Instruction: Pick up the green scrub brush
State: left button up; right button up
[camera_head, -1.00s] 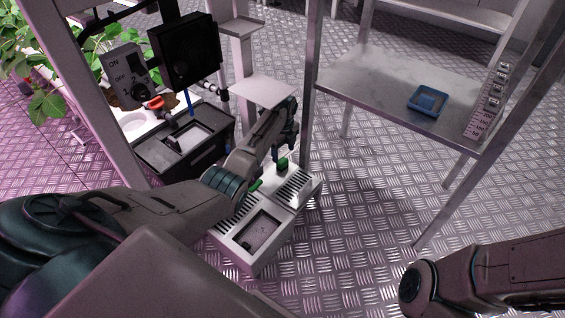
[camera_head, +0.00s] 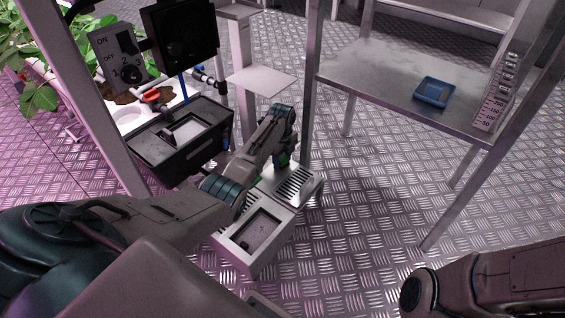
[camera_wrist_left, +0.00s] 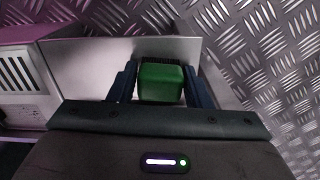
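The green scrub brush (camera_wrist_left: 161,84) shows in the left wrist view as a green block between the two fingers of my left gripper (camera_wrist_left: 161,88). Both fingers lie close against its sides, and the gripper looks shut on it. Its underside is hidden. In the head view, a bit of the brush (camera_head: 284,160) shows below my left gripper (camera_head: 284,150), at the back end of the white slotted caddy (camera_head: 232,254). I cannot tell whether the brush still touches the caddy. My right arm shows at the lower right of the head view, but its gripper is out of view.
A metal rack post (camera_head: 310,80) stands just behind my left gripper. The rack's shelf (camera_head: 375,75) on the right holds a blue tray (camera_head: 433,92). A black bin (camera_head: 165,150) stands left of my forearm. The metal floor right of the caddy is clear.

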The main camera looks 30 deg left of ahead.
pick_arm(q)
jog(key=c, duration=0.5)
